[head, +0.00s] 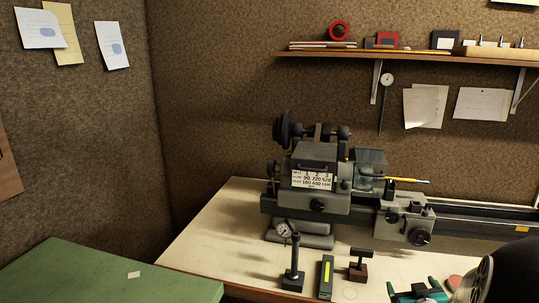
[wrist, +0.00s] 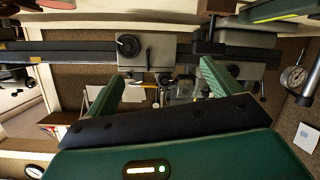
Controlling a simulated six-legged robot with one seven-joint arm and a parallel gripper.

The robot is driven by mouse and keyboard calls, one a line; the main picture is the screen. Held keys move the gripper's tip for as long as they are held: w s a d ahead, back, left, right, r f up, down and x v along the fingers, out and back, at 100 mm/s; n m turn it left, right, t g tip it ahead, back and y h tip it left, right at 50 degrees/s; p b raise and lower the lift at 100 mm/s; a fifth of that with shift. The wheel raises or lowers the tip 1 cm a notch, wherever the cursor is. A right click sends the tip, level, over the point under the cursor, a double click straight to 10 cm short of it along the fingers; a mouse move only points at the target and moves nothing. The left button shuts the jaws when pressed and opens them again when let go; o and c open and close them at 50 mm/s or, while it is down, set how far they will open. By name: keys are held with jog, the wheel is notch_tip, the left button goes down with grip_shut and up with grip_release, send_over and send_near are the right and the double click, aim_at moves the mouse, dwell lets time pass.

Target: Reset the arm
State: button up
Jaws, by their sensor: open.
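My gripper (wrist: 163,70) shows in the wrist view with two green fingers spread apart and nothing between them. Past the fingers is the grey lathe, whose carriage (wrist: 152,48) and dark bed (wrist: 75,52) show there upside down.
A dial gauge on a stand (head: 290,255), a green box (head: 326,278) and a small dark block with a T-shaped top (head: 359,265) stand along the bench front. A teal object (head: 420,293) is partly cut off. A green surface (head: 110,275) lies left; a shelf (head: 430,57) hangs above.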

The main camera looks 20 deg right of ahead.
jog(key=w+a+r+g+y, duration=0.1)
jog(key=a+r, duration=0.2)
jog(key=a, duration=0.4)
jog(key=a+r+n+g+y, duration=0.1)
jog(key=a+r+g, duration=0.15)
jog(key=a, duration=0.35)
jog(key=w+a+r+y, duration=0.1)
jog(key=a+r, duration=0.2)
jog(key=a, duration=0.4)
jog(key=s+a+r+n+g+y, duration=0.1)
jog(key=s+a+r+g+y, duration=0.2)
jog(key=s+a, duration=0.9)
jog(key=a+y, duration=0.1)
jog(key=a, duration=0.3)
jog(key=shift+a+r+n, duration=0.15)
jog(key=shift+r+n, duration=0.05)
jog(key=shift+n, duration=0.2)
jog(key=shift+g, duration=0.25)
